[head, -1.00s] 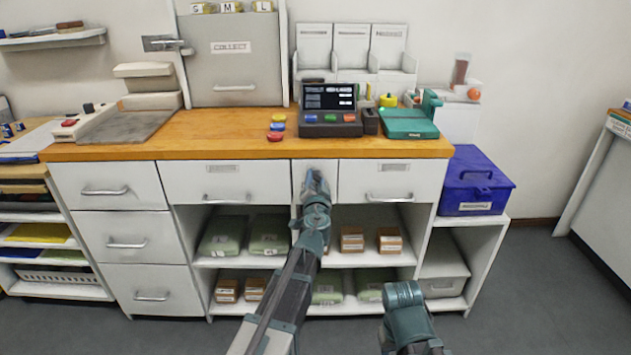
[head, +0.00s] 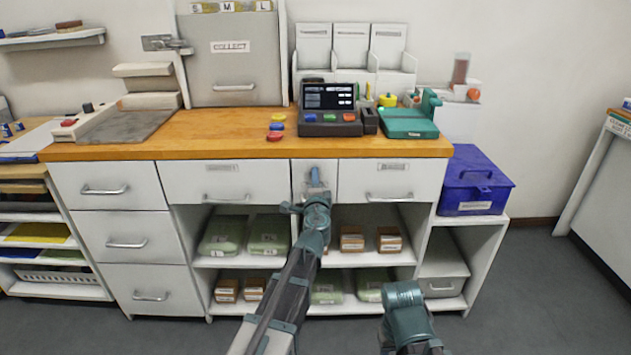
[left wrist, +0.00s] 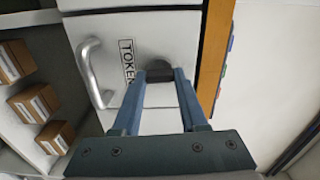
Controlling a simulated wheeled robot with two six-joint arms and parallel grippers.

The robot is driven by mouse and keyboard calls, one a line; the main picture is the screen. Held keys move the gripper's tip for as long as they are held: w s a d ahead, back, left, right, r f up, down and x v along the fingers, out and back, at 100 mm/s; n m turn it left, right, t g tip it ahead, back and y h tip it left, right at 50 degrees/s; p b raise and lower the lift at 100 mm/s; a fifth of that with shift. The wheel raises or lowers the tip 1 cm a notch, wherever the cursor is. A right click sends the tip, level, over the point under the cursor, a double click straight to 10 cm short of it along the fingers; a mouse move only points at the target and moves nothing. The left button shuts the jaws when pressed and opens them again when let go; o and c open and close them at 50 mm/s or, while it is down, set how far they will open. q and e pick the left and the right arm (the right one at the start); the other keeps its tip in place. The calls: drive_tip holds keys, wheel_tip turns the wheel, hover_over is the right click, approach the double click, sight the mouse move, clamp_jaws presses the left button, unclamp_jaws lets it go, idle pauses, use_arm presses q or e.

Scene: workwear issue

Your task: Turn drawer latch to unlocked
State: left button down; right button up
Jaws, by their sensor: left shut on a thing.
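In the head view my left gripper (head: 315,178) reaches the narrow white panel (head: 300,170) between the two upper drawers and hides most of the latch. Whether the latch points to locked or unlocked cannot be read. My right arm shows only in part at the lower right; its fingers are out of view.
A wooden counter (head: 225,125) runs just above the drawers. Bar handles (head: 388,197) stick out on the drawers. Open shelves with brown boxes (head: 352,238) and green packs (head: 268,235) lie below. A blue box (head: 476,185) stands at the right.

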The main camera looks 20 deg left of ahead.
use_arm(q)
drive_tip(key=shift+m, duration=0.5)
drive_tip(key=shift+c, duration=2.2)
unclamp_jaws()
